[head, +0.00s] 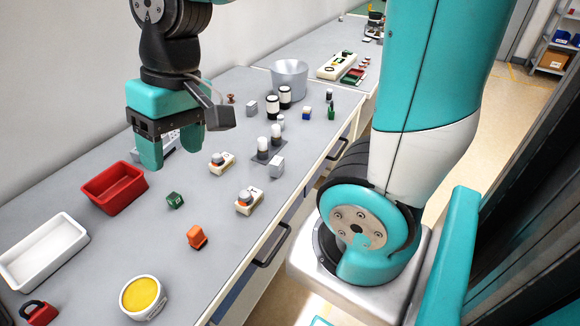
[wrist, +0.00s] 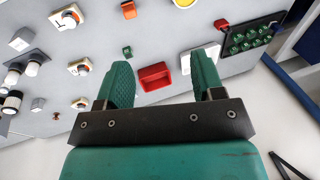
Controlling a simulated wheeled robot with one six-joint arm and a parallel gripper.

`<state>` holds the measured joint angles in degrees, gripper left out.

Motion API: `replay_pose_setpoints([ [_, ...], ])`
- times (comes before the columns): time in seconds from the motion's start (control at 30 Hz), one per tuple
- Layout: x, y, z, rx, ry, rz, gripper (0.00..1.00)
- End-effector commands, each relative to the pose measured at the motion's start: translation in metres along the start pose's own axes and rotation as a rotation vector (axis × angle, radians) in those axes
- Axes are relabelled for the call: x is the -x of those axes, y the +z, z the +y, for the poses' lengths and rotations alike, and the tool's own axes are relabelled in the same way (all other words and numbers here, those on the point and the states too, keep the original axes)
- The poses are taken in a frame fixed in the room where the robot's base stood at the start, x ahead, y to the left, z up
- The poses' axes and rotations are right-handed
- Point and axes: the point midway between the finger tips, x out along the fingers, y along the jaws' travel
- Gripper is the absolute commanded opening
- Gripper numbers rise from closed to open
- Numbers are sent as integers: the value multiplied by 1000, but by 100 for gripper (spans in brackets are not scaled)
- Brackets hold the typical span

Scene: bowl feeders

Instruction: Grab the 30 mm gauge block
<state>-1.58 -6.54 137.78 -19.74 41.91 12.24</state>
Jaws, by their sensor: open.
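Several plain grey metal blocks stand on the bench; I cannot read which is 30 mm. The largest-looking grey block (head: 277,167) stands near the front edge, beside a dark plate with white-capped posts. It seems to be the grey block (wrist: 22,38) at the left of the wrist view. Another grey block (head: 252,108) stands farther back, left of the black-and-white cylinders, and seems to show in the wrist view too (wrist: 38,103). My gripper (head: 172,150) is open and empty above the bench, left of the blocks. Its spread fingers (wrist: 161,75) show nothing between them but bench and a red bin beyond.
The red bin (head: 98,206) and white tray (head: 15,268) lie left. A green cube (head: 175,203), orange block (head: 197,241) and knob switches (head: 246,207) dot the middle. A grey bowl (head: 289,90) stands behind. Bare bench separates most things.

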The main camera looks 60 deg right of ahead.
Motion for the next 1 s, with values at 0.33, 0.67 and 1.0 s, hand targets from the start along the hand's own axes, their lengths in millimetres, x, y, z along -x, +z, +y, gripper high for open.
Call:
replay_pose_setpoints([
  [0.33,-39,-48,286,-1202,233,83,62],
  [0.67,-69,-26,349,-1437,277,95,62],
  [1.0,-140,-20,366,-1432,276,97,62],
])
